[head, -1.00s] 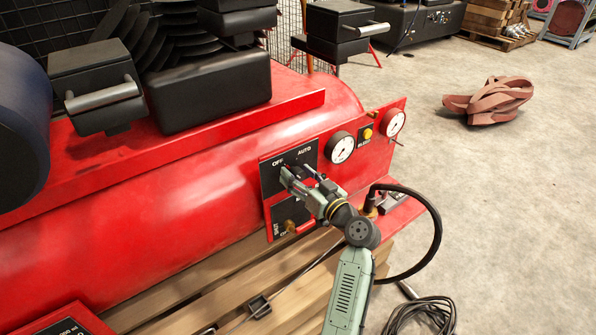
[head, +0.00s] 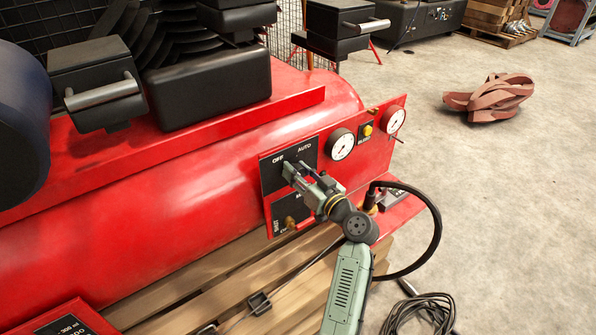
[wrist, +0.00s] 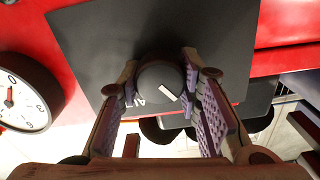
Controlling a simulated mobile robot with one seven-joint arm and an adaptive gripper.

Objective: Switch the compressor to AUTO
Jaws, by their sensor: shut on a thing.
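The red compressor (head: 200,160) carries a black switch plate (head: 270,180) with the words OFF and AUTO along its top. My gripper (head: 296,168) reaches it from the lower right and hides most of the knob in the head view. In the wrist view the round dark knob (wrist: 158,80) sits between my fingertips (wrist: 160,78), which are shut on its sides. Its white mark points to the lower right there, away from a partly hidden bit of white lettering at the left fingertip. That view appears turned over relative to the head view.
A lower brass valve (head: 290,222) sits under my gripper. A black hose (head: 435,225) loops at the right. Open floor (head: 500,200) lies beyond.

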